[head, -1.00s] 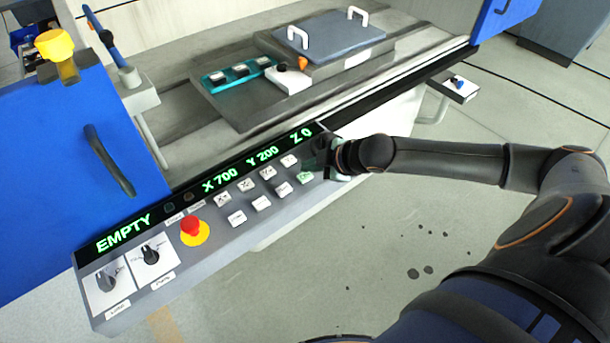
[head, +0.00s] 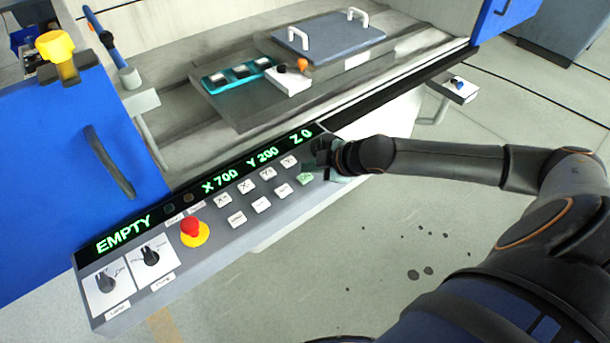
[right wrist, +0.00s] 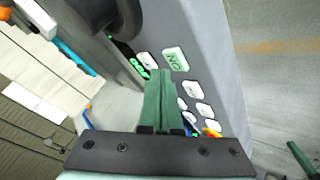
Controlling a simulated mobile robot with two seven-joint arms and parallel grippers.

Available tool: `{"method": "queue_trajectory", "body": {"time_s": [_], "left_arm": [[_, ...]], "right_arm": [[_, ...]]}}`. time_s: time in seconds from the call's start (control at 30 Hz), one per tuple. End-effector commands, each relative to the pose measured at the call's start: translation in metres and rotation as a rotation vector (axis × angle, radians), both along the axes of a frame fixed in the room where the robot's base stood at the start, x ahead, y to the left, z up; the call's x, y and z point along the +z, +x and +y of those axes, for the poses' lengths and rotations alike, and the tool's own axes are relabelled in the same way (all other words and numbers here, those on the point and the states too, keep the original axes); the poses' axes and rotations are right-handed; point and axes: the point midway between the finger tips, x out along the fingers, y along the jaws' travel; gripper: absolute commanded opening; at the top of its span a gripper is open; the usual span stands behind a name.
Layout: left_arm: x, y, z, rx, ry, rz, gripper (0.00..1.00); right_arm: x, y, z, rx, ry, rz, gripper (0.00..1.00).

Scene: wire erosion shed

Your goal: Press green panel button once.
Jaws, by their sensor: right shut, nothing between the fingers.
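The green panel button (head: 305,179) is at the right end of the control panel (head: 215,258), partly beside my right gripper in the head view. In the right wrist view the pale green button (right wrist: 176,60) has dark lettering and lies just beyond and right of the fingertips. My right gripper (head: 318,164) is over the panel's right end. In the right wrist view its green fingers (right wrist: 159,74) are shut with nothing between them. A gap seems to show between fingertips and button, but I cannot tell its depth. My left gripper is not in view.
Several white buttons (head: 246,186) sit beside the green one. A red emergency stop (head: 191,228) on a yellow base and two dark knobs (head: 150,256) are farther left. The display (head: 124,234) reads EMPTY, X 700, Y 200, Z 0. The floor at right is open.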

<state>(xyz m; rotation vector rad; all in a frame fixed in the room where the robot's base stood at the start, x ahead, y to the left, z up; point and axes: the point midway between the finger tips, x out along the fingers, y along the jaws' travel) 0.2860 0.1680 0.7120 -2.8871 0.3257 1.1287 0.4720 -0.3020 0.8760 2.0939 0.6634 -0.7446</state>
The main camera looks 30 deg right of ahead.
Motion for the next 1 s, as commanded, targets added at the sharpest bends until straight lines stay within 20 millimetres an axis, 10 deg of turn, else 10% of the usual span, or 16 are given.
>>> {"method": "queue_trajectory", "body": {"time_s": [1.0], "left_arm": [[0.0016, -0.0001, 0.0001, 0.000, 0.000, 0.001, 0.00]], "right_arm": [[-0.0091, -0.0003, 0.0000, 0.000, 0.000, 0.001, 0.00]]}}
